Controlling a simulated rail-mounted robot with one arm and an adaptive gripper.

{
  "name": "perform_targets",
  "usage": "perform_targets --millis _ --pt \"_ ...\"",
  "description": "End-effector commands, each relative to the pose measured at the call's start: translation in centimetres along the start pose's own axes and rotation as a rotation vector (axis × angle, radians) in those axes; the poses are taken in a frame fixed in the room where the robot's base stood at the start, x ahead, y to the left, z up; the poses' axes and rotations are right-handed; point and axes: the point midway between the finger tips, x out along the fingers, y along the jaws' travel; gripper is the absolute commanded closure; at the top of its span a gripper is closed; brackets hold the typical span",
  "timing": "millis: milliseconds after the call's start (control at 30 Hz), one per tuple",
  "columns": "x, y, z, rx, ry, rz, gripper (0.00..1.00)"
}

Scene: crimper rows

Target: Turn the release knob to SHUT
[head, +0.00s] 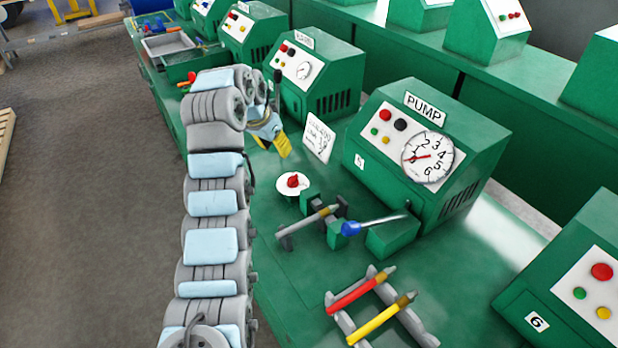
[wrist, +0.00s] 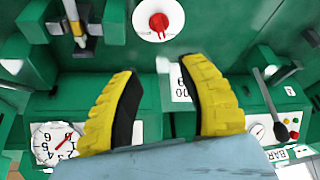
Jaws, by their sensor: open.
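The release knob (head: 293,181) is a small red knob on a round white plate, lying on the green bench top in front of the PUMP box. In the wrist view the red knob (wrist: 159,22) is at the top centre, with a small mark at its lower edge. Lettering on the plate is too small to read. My gripper (head: 280,150) has yellow fingers and hangs behind the knob in the head view, apart from it. In the wrist view my gripper (wrist: 165,98) is open, its two fingers wide apart with nothing between them.
The green PUMP box (head: 440,150) carries a round gauge (head: 427,158). A white sign (head: 319,139) stands beside my gripper. A blue-handled lever (head: 372,225) and a clamp holding a rod (head: 306,228) lie right of the knob. A rack (head: 410,322) holds red and yellow tools in front.

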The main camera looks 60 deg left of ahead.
Motion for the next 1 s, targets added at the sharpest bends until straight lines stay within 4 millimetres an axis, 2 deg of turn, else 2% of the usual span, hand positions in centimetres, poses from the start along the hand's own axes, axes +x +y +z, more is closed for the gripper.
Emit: perform_targets --millis 167,400,600,1000 --pt "2.1 0.1 0.1 0.001 -0.003 0.002 0.59" --pt "6.2 0.1 0.2 0.000 -0.005 0.002 0.59" --pt "8.9 0.1 0.1 -0.001 -0.003 0.001 0.59" --pt "12.9 0.1 0.1 -0.001 -0.004 0.003 0.59"
